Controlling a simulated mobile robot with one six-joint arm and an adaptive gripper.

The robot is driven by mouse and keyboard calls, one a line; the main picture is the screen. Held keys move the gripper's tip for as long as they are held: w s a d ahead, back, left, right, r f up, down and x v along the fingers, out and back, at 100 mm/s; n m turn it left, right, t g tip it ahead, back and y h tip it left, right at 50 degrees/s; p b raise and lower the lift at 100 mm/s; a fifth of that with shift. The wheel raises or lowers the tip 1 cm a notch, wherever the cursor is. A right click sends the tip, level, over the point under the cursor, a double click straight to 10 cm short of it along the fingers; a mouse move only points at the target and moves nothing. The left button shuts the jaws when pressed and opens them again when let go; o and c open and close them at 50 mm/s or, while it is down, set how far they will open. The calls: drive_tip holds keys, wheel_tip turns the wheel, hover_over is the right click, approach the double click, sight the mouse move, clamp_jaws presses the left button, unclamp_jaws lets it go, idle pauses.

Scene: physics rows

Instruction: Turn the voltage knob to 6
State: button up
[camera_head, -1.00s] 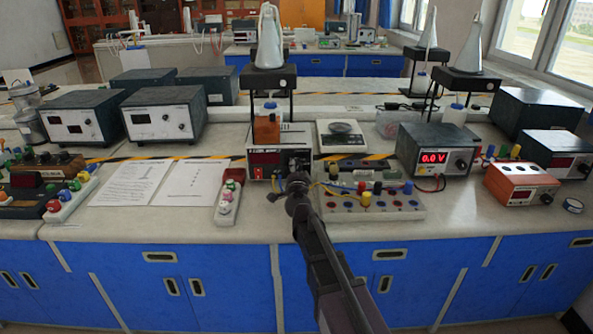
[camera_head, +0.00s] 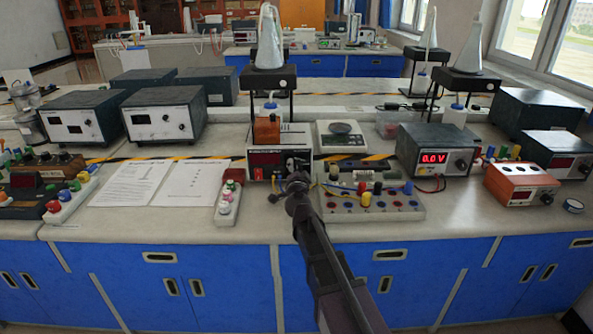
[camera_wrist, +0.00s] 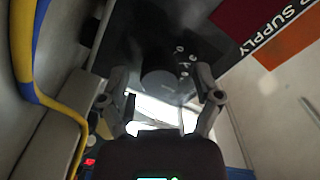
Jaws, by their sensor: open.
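The small power supply (camera_head: 265,176) with a red display stands on the front bench, behind my gripper in the head view. My gripper (camera_head: 297,184) is in front of the right part of its panel. In the wrist view, a round dark knob (camera_wrist: 158,83) sits on a black panel with small light marks. My open gripper (camera_wrist: 161,76) has one finger on each side of this knob, and I cannot tell whether they touch it. The knob's pointer and setting are not readable. Another supply (camera_head: 428,150) at the right reads 0.0 V and has its own knob (camera_head: 461,165).
A white terminal board (camera_head: 370,206) with coloured posts lies just right of my gripper. A small socket strip (camera_head: 228,203) and paper sheets (camera_head: 190,183) lie to the left. A yellow and blue cable (camera_wrist: 30,70) runs along the left of the wrist view.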

drive_tip(key=shift+s, duration=0.1)
drive_tip(key=s, duration=1.2)
idle(0.5)
